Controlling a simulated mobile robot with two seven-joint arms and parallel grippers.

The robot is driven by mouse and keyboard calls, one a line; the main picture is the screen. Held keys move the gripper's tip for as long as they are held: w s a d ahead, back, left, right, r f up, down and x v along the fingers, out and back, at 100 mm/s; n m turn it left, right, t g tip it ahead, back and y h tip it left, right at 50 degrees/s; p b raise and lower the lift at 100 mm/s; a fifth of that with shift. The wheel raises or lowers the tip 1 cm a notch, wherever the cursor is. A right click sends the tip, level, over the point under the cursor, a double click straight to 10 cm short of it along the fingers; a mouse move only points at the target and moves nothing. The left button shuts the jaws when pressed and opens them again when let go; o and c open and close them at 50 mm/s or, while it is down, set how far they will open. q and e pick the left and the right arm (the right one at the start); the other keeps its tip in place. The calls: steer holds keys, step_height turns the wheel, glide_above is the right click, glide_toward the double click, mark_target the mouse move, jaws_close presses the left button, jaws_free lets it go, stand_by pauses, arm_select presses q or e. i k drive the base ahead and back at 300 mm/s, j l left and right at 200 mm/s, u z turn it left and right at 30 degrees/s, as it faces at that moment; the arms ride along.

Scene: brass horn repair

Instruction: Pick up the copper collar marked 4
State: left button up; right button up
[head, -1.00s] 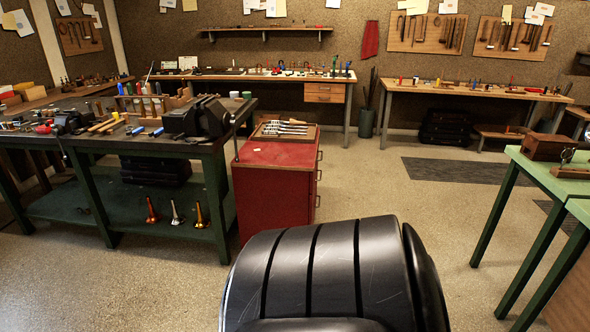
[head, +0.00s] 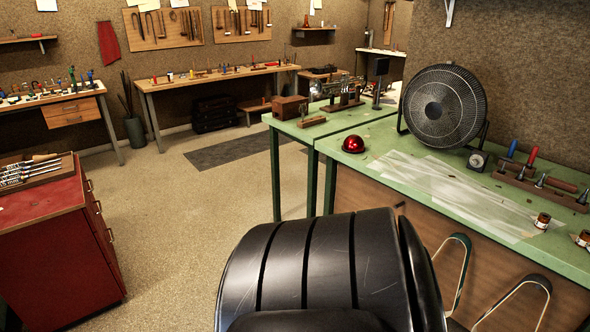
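Two small copper-coloured cylinders with pale labels stand on the green bench (head: 386,150) at the right in the head view. One small cylinder (head: 542,221) is near the bench's front edge. The other small cylinder (head: 583,238) is further right, close to the picture's edge. Their marks are too small to read, so I cannot tell whether either is the collar marked 4. Neither of my grippers is in view.
A black fan (head: 444,106), red dome (head: 353,144), clear sheets (head: 465,195) and a tool rack (head: 540,188) are on the green bench. A red cabinet (head: 50,240) stands left. Speckled floor between them is open.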

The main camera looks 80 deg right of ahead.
mark_target(543, 219)
steer(key=z, duration=3.5)
steer(key=l+z, duration=0.2)
steer(key=l, duration=0.5)
steer(key=i+l+z, duration=0.2)
steer(key=l, duration=0.45)
steer(key=k+l, duration=0.05)
